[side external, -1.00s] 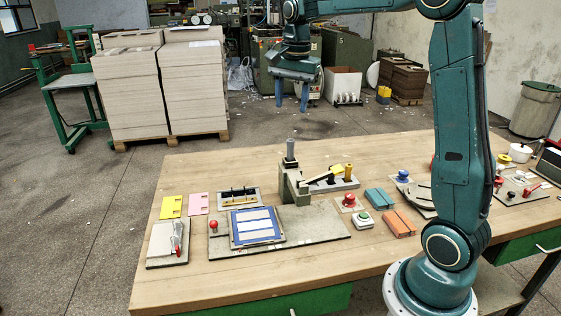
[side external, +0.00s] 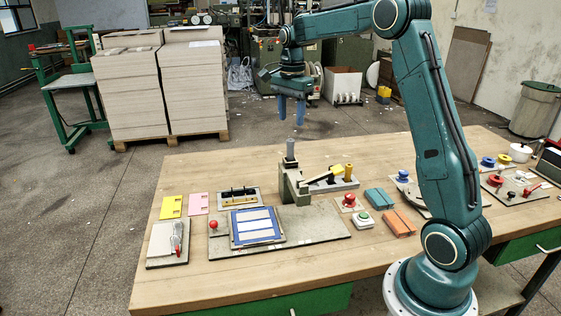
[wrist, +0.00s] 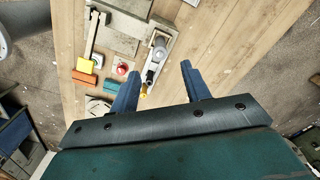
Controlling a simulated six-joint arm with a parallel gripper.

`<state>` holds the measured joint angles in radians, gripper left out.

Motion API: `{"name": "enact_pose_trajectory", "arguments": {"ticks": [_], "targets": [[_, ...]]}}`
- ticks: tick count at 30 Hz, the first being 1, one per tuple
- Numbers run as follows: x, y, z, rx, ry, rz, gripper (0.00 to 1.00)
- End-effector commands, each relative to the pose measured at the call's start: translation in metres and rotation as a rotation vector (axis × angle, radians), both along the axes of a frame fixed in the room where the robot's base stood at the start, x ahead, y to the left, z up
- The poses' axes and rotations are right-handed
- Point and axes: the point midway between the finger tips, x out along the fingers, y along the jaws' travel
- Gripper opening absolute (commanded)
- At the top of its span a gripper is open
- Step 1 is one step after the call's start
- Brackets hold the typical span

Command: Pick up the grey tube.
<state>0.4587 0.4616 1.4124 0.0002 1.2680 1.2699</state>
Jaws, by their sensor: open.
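The grey tube (side external: 290,149) stands upright on top of the grey-green feeder post (side external: 291,181) in the side view. In the wrist view the tube (wrist: 160,42) appears from above, beyond the fingertips. My gripper (side external: 291,118) has two blue fingers pointing down, spread apart with nothing between them. In the side view it appears just above the tube, apart from it. In the wrist view my gripper (wrist: 159,69) shows its open fingers on either side of the feeder's yellow-ended arm.
A blue-framed panel (side external: 256,227), a red button (side external: 349,200) and orange blocks (side external: 399,224) lie on the wooden table (side external: 230,285). The table's back left is clear.

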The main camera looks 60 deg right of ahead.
Motion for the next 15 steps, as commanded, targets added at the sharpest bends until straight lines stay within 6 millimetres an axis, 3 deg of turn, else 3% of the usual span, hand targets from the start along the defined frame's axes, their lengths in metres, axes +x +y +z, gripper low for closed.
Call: {"name": "enact_pose_trajectory", "arguments": {"ticks": [9,15], "targets": [[0.0,0.0,-0.047,0.001,0.003,0.001,0.47],[0.0,0.0,-0.059,0.0,0.001,0.001,0.47]]}}
